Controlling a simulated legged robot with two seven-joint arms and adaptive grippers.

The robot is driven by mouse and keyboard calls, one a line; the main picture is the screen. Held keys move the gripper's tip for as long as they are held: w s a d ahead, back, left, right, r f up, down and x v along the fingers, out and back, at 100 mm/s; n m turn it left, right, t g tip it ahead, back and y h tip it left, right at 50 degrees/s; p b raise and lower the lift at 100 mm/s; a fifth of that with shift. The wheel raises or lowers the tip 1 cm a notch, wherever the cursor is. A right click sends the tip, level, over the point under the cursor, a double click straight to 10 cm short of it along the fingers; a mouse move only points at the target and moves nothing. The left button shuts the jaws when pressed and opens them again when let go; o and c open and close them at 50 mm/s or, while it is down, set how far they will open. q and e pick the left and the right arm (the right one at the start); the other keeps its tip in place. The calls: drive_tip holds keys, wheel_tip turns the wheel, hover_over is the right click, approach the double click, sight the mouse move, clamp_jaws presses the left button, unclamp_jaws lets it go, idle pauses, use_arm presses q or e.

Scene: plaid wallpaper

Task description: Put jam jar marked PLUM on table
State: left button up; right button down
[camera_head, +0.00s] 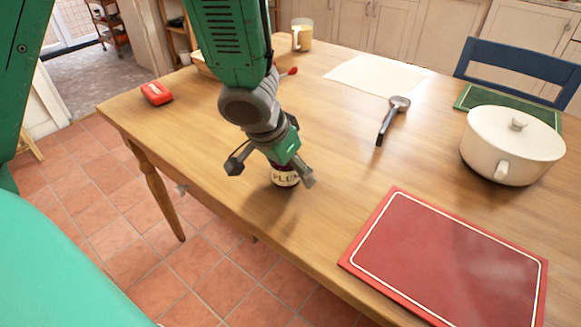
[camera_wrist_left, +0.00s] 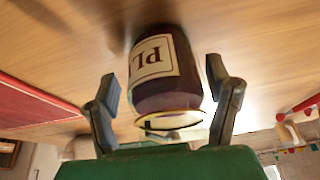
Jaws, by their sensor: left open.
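The jam jar marked PLUM (camera_head: 285,179) stands on the wooden table (camera_head: 330,150), near its front edge. It is dark purple with a cream label, and its upper part is hidden behind my gripper in the head view. My left gripper (camera_head: 271,172) is open over the jar, with one finger on each side. In the left wrist view the jar (camera_wrist_left: 168,85) lies between the two spread fingers, with gaps on both sides. Its lid end points towards the palm and its base appears to rest on the tabletop. My right gripper is not in view.
A red board (camera_head: 450,262) lies right of the jar. A white lidded pot (camera_head: 512,150) stands at the right by a green board (camera_head: 480,97). A dark-handled utensil (camera_head: 392,118), a pale mat (camera_head: 375,75), a mug (camera_head: 302,36) and a red box (camera_head: 156,93) lie farther off.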

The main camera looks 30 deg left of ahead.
use_arm(q)
drive_tip(key=p+v, duration=0.6)
drive_tip(key=v, duration=0.5)
drive_tip(key=shift+s+a+r, duration=0.15)
drive_tip(key=shift+s+r, duration=0.05)
drive_tip(key=shift+r, duration=0.1)
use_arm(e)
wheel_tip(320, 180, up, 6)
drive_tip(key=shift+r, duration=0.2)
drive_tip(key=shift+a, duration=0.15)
